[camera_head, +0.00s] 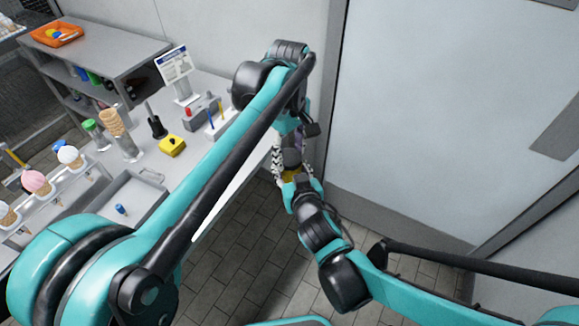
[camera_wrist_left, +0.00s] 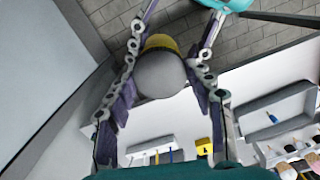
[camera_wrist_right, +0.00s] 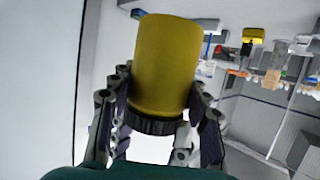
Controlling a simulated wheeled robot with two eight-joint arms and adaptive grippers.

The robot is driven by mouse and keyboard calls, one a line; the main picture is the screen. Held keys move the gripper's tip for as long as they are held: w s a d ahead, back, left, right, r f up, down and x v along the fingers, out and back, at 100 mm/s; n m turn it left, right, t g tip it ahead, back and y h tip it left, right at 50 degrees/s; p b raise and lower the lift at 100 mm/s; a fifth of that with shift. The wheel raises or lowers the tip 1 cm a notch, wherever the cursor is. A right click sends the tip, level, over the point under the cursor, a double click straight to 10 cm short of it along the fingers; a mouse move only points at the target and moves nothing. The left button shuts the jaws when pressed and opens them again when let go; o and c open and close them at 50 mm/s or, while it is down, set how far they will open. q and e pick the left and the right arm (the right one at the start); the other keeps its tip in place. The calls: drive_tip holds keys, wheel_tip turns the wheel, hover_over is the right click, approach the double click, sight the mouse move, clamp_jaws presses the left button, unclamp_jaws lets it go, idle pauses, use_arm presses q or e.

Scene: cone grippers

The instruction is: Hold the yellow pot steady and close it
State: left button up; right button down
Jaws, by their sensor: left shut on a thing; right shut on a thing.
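The yellow pot (camera_head: 290,175) is held in the air between my two grippers, in front of the table. In the right wrist view its smooth yellow body (camera_wrist_right: 168,60) sits between the fingers of my right gripper (camera_wrist_right: 160,90), which is shut on it. Lid and pot look in line and touching; any small gap is hidden.
The grey table (camera_head: 165,185) at left carries a yellow block with a black knob (camera_head: 172,146), a sign (camera_head: 174,65), a cone stack (camera_head: 115,122) and ice-cream cones in a rack. A shelf (camera_head: 110,50) stands behind. A large pale door (camera_head: 430,100) is close on the right.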

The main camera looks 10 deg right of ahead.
use_arm(q)
drive_tip(key=m, duration=0.4)
drive_tip(key=shift+m, duration=0.4)
drive_tip(key=m, duration=0.4)
drive_tip(key=shift+m, duration=0.4)
drive_tip(key=m, duration=0.4)
drive_tip(key=shift+m, duration=0.3)
drive_tip(key=m, duration=0.5)
drive_tip(key=shift+f+m, duration=0.1)
drive_tip(key=shift+m, duration=0.2)
drive_tip(key=o, duration=1.3)
drive_tip(key=shift+r, duration=2.3)
